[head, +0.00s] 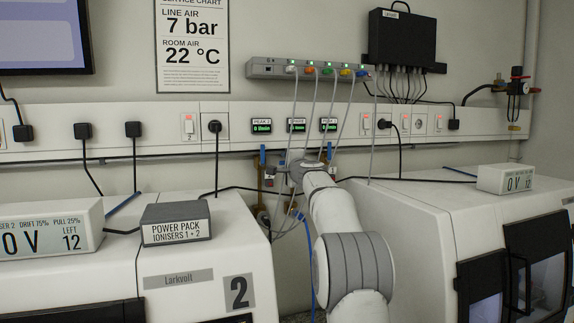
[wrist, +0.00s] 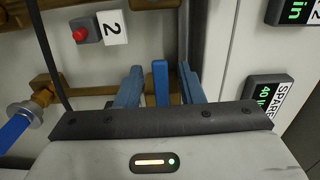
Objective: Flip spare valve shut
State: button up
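In the wrist view, a blue valve lever (wrist: 161,82) stands between the two blue-grey fingers of my gripper (wrist: 160,86). A gap shows on each side of the lever, so the gripper is open around it and not clamped. A small display (wrist: 267,96) at the right carries a sideways SPARE label. Whether this lever is the spare valve's cannot be told for certain. In the head view, my arm reaches to the pipework under the wall displays, and it hides the lever at its end. Another blue lever (head: 263,156) shows left of it.

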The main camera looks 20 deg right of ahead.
jog(key=s+b, duration=0.5)
jog(key=s, duration=0.2)
jog(key=shift+s, duration=0.4)
